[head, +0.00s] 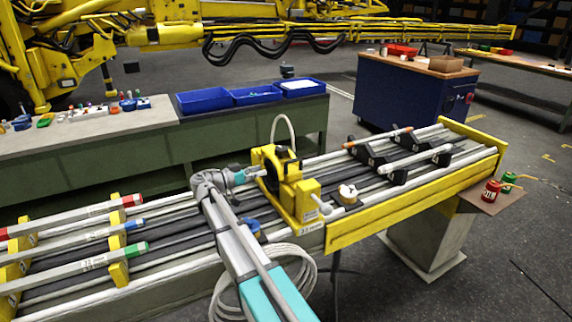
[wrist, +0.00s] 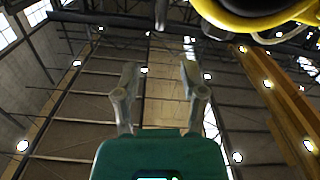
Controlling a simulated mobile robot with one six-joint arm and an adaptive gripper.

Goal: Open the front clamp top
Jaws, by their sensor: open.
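The yellow clamp unit (head: 296,196) stands across the rails of the bench, with a dark round opening in its upright part. Its yellow top (head: 262,155) looks closed over the dark ring. I cannot tell clearly which part is the front clamp top. My gripper (head: 256,174) is at the left side of the clamp unit, pointing right toward it. Whether it touches is hidden. In the wrist view, my gripper's fingers (wrist: 159,75) stand apart with nothing between them. A yellow and black curved part (wrist: 262,18) of the clamp shows at the top right.
Rods with red, blue and green ends (head: 90,258) lie on yellow supports at left. Black holders (head: 372,158) carry rods at right. A coiled white hose (head: 290,262) hangs at the bench front. Blue bins (head: 222,98) stand behind. Red and green canisters (head: 491,191) sit at far right.

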